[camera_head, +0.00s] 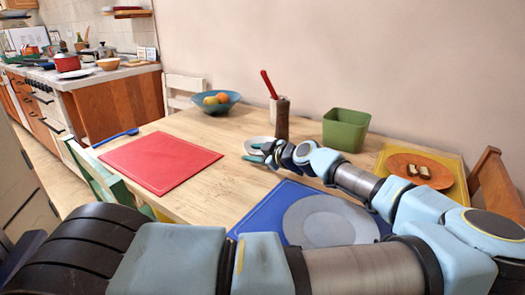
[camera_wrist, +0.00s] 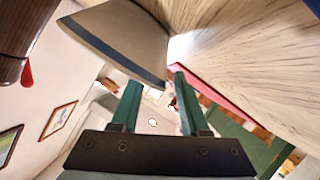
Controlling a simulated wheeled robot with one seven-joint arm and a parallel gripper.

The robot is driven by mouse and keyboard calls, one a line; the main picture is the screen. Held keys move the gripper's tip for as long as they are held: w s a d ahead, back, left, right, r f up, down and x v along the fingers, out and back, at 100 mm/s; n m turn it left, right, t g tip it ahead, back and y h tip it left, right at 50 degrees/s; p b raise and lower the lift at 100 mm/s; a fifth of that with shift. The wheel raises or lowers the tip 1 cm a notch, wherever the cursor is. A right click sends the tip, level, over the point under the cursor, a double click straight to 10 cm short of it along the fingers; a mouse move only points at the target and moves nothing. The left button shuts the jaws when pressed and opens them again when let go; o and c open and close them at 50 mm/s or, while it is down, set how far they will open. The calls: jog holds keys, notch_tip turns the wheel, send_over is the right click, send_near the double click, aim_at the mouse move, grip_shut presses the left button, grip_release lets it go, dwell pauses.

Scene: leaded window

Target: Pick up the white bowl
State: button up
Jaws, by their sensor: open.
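The white bowl (camera_head: 256,144) sits on the wooden table, left of the brown mill, partly hidden behind my gripper. In the wrist view the bowl (camera_wrist: 112,42) is large and close at the upper left, its dark-edged rim slanting down to the fingertips. My gripper (camera_head: 257,153) is low over the table at the bowl's near side. Its two green fingers (camera_wrist: 155,88) are apart, with the rim's lower end at the gap between their tips. I cannot tell whether they touch the bowl.
The brown mill (camera_head: 282,118) stands close right of the bowl, before a white holder with a red-handled utensil (camera_head: 267,84). A green container (camera_head: 345,130) is further right. A blue fruit bowl (camera_head: 226,105) is behind. A red placemat (camera_head: 160,161) lies left; a grey plate (camera_head: 325,222) lies in front.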

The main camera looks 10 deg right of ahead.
jog(key=shift+w, duration=0.1)
grip_shut()
dwell(0.3)
dwell(1.1)
